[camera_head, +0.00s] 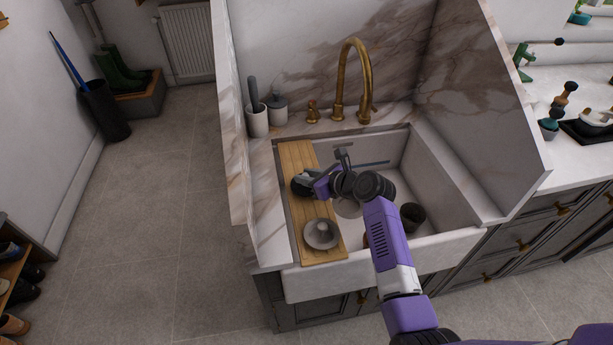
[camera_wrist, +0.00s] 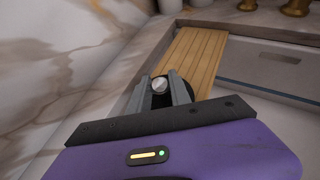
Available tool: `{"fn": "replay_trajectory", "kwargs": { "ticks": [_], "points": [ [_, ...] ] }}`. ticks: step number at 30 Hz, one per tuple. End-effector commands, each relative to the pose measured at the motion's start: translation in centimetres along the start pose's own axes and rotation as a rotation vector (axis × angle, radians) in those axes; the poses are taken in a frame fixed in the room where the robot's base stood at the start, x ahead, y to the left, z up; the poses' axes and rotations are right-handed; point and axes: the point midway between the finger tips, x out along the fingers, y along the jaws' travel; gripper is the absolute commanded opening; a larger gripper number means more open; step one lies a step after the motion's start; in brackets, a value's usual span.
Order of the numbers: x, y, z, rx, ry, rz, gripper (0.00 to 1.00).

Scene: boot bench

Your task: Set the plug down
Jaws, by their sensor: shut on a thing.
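The plug (camera_wrist: 160,85) is a dark round disc with a shiny metal knob. It shows between the two grey fingers in the wrist view. My gripper (camera_wrist: 160,80) is shut on its knob. In the head view my gripper (camera_head: 304,185) is over the middle of the wooden board (camera_head: 298,158), which lies across the left side of the sink (camera_head: 403,157). The plug is hard to make out there against the dark gripper. I cannot tell whether its underside touches the board.
A grey dish (camera_head: 321,234) with a pale object in it sits on the board's near end. A brass tap (camera_head: 341,85) rises behind the sink. A dark cup (camera_head: 413,216) stands inside the basin. The far part of the board looks clear.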

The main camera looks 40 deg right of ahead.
Motion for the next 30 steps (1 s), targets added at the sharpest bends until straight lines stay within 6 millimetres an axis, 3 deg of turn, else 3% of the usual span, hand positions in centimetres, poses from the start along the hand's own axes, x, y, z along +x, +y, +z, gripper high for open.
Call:
{"fn": "replay_trajectory", "kwargs": {
  "ticks": [6, 7, 10, 22, 30],
  "points": [
    [0.2, 0.0, -0.3, 0.0, 0.0, 0.0, 0.0],
    [0.2, 0.0, -0.3, 0.0, 0.0, 0.0, 0.28],
    [0.1, 0.0, -0.3, 0.0, 0.0, 0.0, 0.46],
    [-0.2, 0.0, 0.1, 0.0, 0.0, 0.0, 0.46],
    [-4.8, -0.1, 0.0, -0.001, 0.0, -0.002, 0.46]
  ]
}}
